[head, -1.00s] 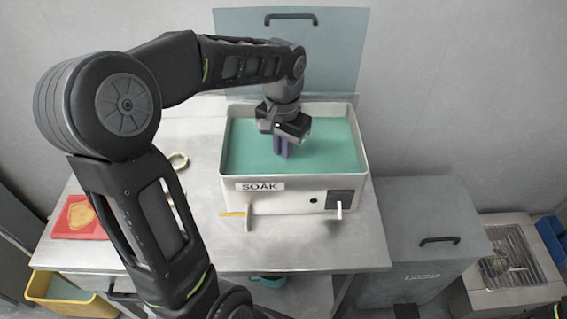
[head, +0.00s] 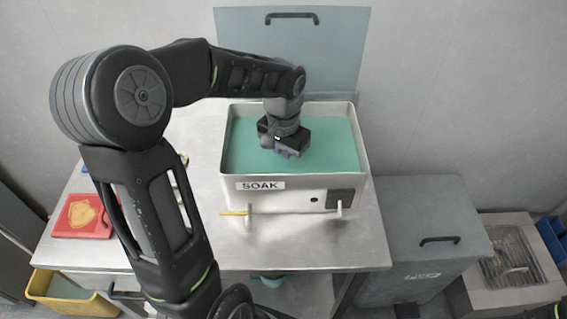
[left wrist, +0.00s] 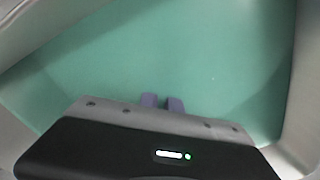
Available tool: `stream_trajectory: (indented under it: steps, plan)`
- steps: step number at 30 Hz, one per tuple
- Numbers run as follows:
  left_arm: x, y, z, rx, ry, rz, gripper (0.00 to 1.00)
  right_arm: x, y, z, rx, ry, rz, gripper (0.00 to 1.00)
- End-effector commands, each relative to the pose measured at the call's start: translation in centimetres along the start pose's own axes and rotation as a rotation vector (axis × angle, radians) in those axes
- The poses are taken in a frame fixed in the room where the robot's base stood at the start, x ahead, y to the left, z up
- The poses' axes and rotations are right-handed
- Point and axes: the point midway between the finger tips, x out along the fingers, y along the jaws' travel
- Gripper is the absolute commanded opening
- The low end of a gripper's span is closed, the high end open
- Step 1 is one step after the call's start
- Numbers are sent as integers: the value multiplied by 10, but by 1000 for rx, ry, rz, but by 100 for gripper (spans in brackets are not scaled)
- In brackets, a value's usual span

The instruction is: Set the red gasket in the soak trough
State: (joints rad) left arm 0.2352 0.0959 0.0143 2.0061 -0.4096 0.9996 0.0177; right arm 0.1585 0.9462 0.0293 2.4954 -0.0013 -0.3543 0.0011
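The soak trough (head: 345,185) is a pale metal box labelled SOAK, full of green liquid (head: 240,140), standing on the metal table. My left gripper (head: 287,153) points down inside it, fingers low at the liquid. In the left wrist view its two purple-grey fingertips (left wrist: 161,102) are close together with a narrow gap. No red gasket shows between them or in the liquid; whether they hold something below is hidden.
A red board with a tan shape (head: 82,216) lies at the table's left. A pale ring is partly hidden behind my arm. The trough's lid (head: 290,50) stands raised behind. A grey lidded bin (head: 425,240) and a yellow bin (head: 65,290) stand beside the table.

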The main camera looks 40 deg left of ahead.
Motion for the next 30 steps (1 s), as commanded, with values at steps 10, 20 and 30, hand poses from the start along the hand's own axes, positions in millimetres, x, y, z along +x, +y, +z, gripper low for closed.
stream_trajectory:
  steps: [10,20,30]
  plan:
    - [0,0,0,0,0,0,29,0,0,0,0,0,0,36]
    - [-8,0,0,0,2,-1,29,-2,-1,0,0,0,0,36]
    - [-67,0,-1,1,5,-1,29,0,0,0,0,0,0,36]
